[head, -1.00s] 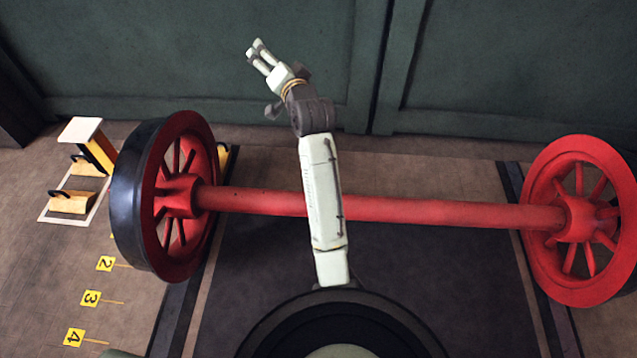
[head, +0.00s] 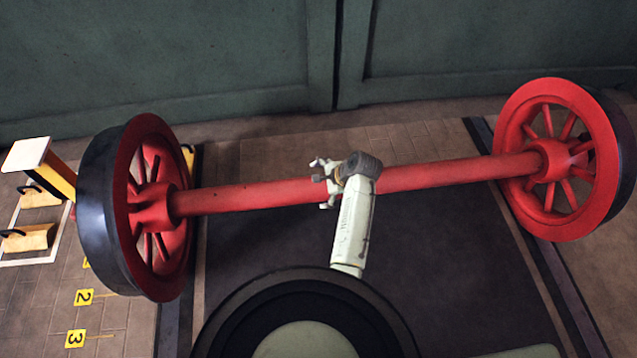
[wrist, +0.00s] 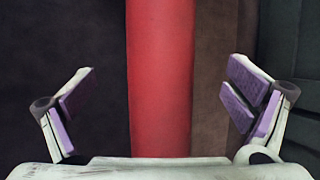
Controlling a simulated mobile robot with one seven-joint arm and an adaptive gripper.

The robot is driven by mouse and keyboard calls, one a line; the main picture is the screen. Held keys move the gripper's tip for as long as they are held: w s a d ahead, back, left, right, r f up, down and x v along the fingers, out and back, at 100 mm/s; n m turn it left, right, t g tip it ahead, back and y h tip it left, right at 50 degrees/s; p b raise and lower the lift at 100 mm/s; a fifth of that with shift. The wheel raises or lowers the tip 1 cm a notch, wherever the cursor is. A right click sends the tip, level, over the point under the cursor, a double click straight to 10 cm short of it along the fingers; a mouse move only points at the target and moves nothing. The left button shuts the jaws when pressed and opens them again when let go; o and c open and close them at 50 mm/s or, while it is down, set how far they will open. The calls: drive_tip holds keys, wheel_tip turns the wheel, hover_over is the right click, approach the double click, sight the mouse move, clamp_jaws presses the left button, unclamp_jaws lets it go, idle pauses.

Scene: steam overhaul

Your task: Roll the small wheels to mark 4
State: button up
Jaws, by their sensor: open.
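The small wheels are a red wheelset: a left wheel (head: 140,207) with a dark tread, a right wheel (head: 560,158) and a red axle (head: 250,196) between them. The wheelset stands across the dark track. My gripper (head: 322,184) is over the axle, near its middle. In the wrist view the red axle (wrist: 160,75) runs between the two open, purple-padded fingers of my gripper (wrist: 160,105), with gaps on both sides. Whether anything touches is hidden. Yellow mark 2 (head: 84,297) and mark 3 (head: 76,338) lie on the floor at lower left. Mark 4 is out of view.
Wooden chocks with dark handles (head: 30,238) lie in a white-outlined area at left, beside a yellow stand with a pale top (head: 28,154). A green wall (head: 160,60) closes the back.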

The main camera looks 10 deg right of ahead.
sight(313, 199)
drive_tip(key=b+x, duration=0.1)
drive_tip(key=x, duration=0.8)
drive_tip(key=shift+w+f, duration=0.1)
drive_tip(key=shift+c, duration=0.6)
drive_tip(key=c, duration=1.9)
drive_tip(key=shift+s, duration=0.2)
drive_tip(key=shift+s+p, duration=1.3)
drive_tip(key=shift+s, duration=0.15)
drive_tip(key=shift+s+p, duration=0.3)
